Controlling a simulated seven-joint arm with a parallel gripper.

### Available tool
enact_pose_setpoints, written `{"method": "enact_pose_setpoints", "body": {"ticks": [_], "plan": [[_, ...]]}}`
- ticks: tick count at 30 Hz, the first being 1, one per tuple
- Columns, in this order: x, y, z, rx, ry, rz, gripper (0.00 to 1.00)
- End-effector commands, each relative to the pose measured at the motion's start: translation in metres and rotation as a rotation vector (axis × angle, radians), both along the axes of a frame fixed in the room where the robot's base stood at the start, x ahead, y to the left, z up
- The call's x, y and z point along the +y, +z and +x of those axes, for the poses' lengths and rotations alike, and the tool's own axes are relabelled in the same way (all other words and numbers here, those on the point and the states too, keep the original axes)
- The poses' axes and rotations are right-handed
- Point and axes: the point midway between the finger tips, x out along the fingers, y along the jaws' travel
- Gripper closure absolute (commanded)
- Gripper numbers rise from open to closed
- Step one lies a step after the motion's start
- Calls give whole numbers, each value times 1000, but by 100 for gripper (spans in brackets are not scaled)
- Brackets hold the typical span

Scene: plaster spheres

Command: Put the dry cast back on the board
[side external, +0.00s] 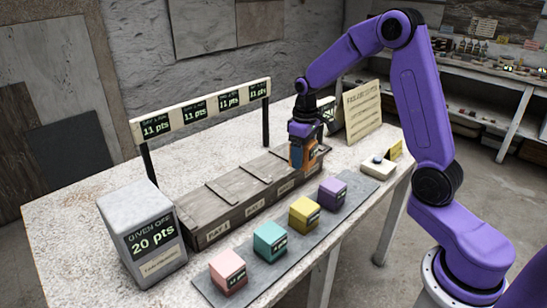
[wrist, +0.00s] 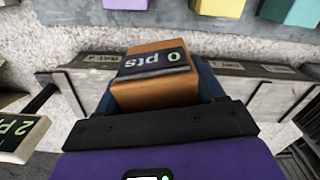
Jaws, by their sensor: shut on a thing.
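My gripper (side external: 304,153) is shut on an orange block (side external: 309,155), which has a dark label. The block fills the middle of the wrist view (wrist: 150,95), its label reading "0 pts" upside down. It is over the right part of a wooden bay box (side external: 235,200); I cannot tell whether it touches the box. A flat grey slab (side external: 357,194) lies in front of the box. Pink (side external: 228,272), teal (side external: 270,242), yellow (side external: 303,215) and purple (side external: 332,193) blocks stand on it in a row. The slab's right end is bare.
A grey box (side external: 128,218) marked "20 pts" stands at the left. A score sign on posts (side external: 205,107) rises behind the bays. A small white ball on a plate (side external: 377,160) and a lettered panel (side external: 363,112) are at the right. The table's front edge lies close to the slab.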

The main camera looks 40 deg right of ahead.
Motion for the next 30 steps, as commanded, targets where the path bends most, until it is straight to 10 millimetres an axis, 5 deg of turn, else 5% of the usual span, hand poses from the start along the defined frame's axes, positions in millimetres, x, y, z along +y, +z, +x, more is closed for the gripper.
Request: {"method": "enact_pose_setpoints", "body": {"ticks": [6, 12, 18, 30], "plan": [[-88, -28, -27, 3, -117, 0, 81], [-147, -49, -57, 1, -196, 1, 81], [-175, -59, -76, -1, -234, 0, 81], [-180, -61, -80, -1, -241, -1, 81]]}}
